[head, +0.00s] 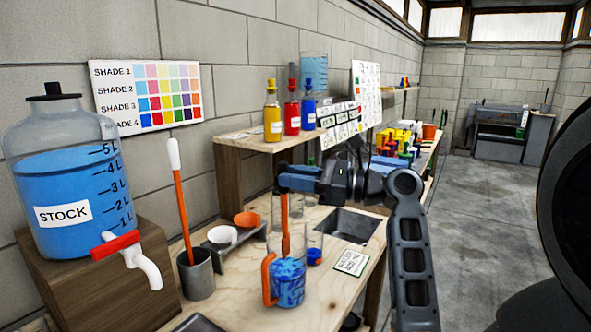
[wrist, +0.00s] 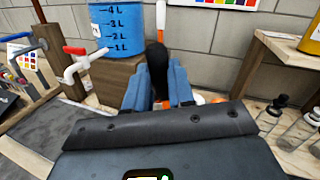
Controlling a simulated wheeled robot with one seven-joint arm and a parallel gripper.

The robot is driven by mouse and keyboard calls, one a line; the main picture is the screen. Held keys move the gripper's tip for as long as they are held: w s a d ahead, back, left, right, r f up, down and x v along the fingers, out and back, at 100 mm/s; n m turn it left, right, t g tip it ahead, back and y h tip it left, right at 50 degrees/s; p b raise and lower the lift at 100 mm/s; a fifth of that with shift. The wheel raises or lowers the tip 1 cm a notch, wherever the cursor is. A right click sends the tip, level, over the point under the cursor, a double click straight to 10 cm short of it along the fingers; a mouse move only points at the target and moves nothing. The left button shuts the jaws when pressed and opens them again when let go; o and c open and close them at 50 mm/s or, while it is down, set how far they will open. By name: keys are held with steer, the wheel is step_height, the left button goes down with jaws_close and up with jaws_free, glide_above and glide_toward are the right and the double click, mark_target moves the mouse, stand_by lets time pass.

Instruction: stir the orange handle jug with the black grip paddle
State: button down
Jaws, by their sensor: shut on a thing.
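The jug (head: 288,290) with the orange handle (head: 267,279) stands upright on the wooden bench in the head view. It holds liquid in mottled light and dark blue. My gripper (head: 284,184) is above the jug, its blue fingers shut on the black grip paddle, whose orange shaft (head: 286,225) runs upright down into the jug. The paddle's lower end is hidden in the liquid. In the wrist view the black grip (wrist: 157,68) sits between the blue fingers of my gripper (wrist: 157,90). The jug is mostly hidden there.
A white-tipped orange paddle (head: 178,195) stands in a grey cup (head: 196,275) at left. The stock bottle (head: 65,170) with a red-handled tap (head: 115,244) is on a wooden block. Small bowls (head: 222,235), a card (head: 352,262) and a sink (head: 350,224) are nearby. Colour bottles (head: 291,112) line a shelf.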

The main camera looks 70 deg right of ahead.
step_height(320, 180, down, 8)
steer(key=b, duration=0.2)
steer(key=shift+f, duration=0.2)
stand_by(0.5)
steer(key=shift+a, duration=0.1)
